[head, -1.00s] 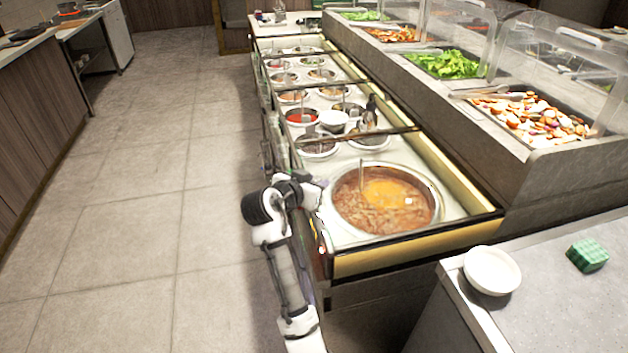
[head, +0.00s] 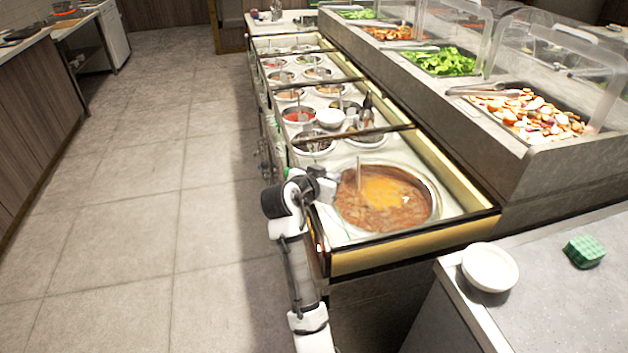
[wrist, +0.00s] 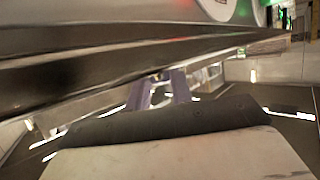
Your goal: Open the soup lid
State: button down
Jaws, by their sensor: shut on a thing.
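The soup pot (head: 432,203) is a round metal well of reddish-brown soup with an orange patch, at the near end of the counter. The soup lid (head: 415,238) appears as a clear pane with a dark edge over this section; the soup shows through it. My gripper (head: 328,187) is at the lid's left side, beside the pot. In the wrist view my gripper's fingers (wrist: 165,88) are close together under a long dark edge (wrist: 90,70). They are shut on what looks like the lid's edge; the exact contact is hard to make out.
Several sauce wells (head: 300,117) run along the counter behind the soup. Trays of greens (head: 440,62) and mixed chunks (head: 530,113) sit on the raised shelf at right. A white bowl (head: 490,267) and green block (head: 584,251) stand on the near-right counter. The floor (head: 130,230) at left is clear.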

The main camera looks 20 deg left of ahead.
jog(key=shift+w+d, duration=0.15)
jog(key=shift+d, duration=0.05)
jog(key=c, duration=1.5)
grip_release()
jog(key=shift+a, duration=0.1)
jog(key=b+v, duration=0.2)
jog(key=v, duration=1.2)
jog(key=shift+b, duration=0.35)
